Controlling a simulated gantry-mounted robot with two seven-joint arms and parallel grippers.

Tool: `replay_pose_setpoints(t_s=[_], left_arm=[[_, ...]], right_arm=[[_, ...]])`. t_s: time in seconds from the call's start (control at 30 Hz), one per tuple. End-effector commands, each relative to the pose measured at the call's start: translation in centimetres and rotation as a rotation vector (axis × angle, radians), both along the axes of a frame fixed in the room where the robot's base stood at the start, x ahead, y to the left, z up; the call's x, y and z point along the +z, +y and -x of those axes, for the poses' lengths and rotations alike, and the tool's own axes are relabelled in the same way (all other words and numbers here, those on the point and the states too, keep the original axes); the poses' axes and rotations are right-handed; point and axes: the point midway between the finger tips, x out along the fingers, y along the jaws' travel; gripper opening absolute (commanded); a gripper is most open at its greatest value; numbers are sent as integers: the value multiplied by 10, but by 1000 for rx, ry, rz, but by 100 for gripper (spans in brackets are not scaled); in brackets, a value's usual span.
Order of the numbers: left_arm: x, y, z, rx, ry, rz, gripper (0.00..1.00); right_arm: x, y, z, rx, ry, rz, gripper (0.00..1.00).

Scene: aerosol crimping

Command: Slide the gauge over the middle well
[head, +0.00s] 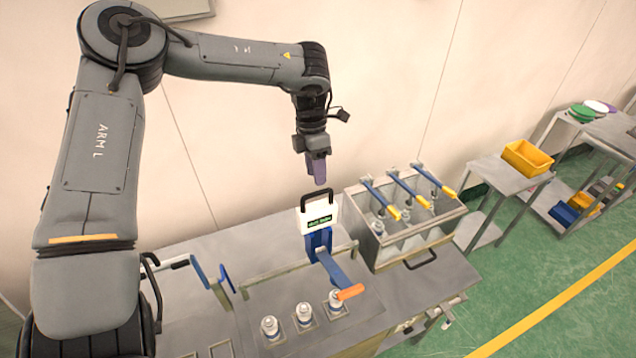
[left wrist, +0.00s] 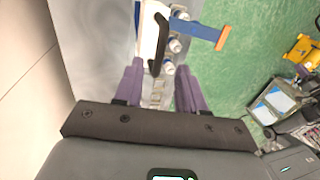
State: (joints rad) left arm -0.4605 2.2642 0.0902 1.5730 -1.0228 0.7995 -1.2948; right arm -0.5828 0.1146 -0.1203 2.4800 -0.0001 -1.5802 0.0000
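The gauge (head: 319,222) is a white box with a dark display and a black handle (head: 317,199), on a blue carriage on a rail behind the wells. Its blue arm (head: 333,268) reaches forward to an orange tip (head: 350,292) at the right-hand well's can (head: 335,300). The middle well's can (head: 304,315) and the left well's can (head: 269,327) stand upright. My left gripper (head: 318,180) points down just above the handle, apart from it. In the left wrist view its purple fingers (left wrist: 158,88) are spread with nothing between them; the handle (left wrist: 160,45) lies beyond. My right gripper is not seen.
A metal box (head: 405,232) with several blue-and-yellow levers stands right of the gauge. A blue bracket (head: 213,282) stands at the rail's left. A cart with a yellow bin (head: 527,157) is farther right. The rail between bracket and gauge looks clear.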

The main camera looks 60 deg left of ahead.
Motion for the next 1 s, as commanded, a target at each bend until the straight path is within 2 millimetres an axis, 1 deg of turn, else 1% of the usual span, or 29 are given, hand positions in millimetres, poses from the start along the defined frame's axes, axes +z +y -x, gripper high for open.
replay_pose_setpoints(t_s=[0.1,0.3,0.5,0.73,0.77,1.0], left_arm=[[-17,-4,1,2,3,3,40],[-37,-8,1,0,1,1,40],[-45,-9,1,2,-1,-1,40],[-45,-9,1,1,-1,-1,40],[-45,-9,1,1,-1,-1,37],[-45,-9,1,1,-1,-1,0]], right_arm=[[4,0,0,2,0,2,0],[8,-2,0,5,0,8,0],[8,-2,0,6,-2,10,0],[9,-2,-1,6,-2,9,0],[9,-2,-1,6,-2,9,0],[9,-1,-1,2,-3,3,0]])
